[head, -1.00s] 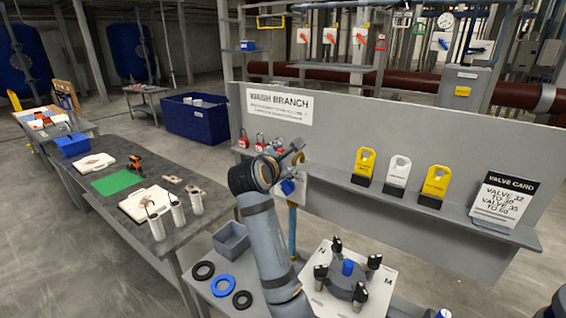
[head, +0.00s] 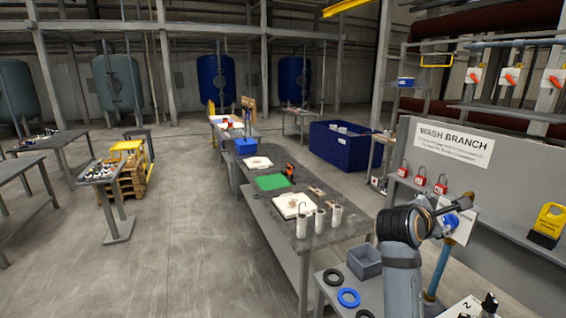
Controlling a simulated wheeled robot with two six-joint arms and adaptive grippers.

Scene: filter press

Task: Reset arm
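My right arm and gripper are outside the view.
A long grey bench with a green mat (head: 272,181) and white cylinders (head: 319,220) runs down the middle. A grey bin (head: 366,262) and a blue ring (head: 348,298) sit on a lower table.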

